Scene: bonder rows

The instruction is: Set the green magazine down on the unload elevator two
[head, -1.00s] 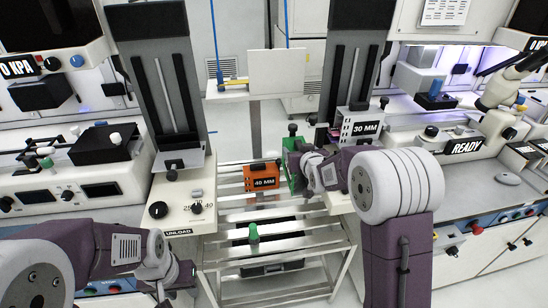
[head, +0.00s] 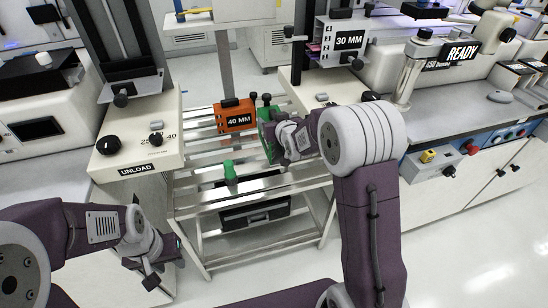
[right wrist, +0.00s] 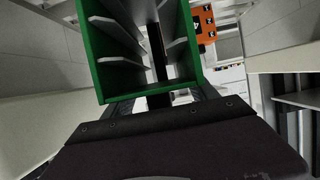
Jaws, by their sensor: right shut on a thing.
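The green magazine (head: 264,134) is in my right gripper (head: 280,138), over the rack and just right of the orange magazine; the arm hides part of it. In the right wrist view the green magazine (right wrist: 102,78) fills the top middle, its slotted open side facing the camera. An elevator with an UNLOAD label (head: 140,169) stands at the left, its top bare around the knobs. Another elevator (head: 306,92) stands right of the rack; I cannot tell its label. My left gripper (head: 150,278) hangs low at the left; its jaws are unclear.
An orange 40 MM magazine (head: 235,117) sits on the metal rail rack (head: 250,200). A grey 30 MM magazine (head: 341,42) is at the right elevator. Free floor lies in front at the right.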

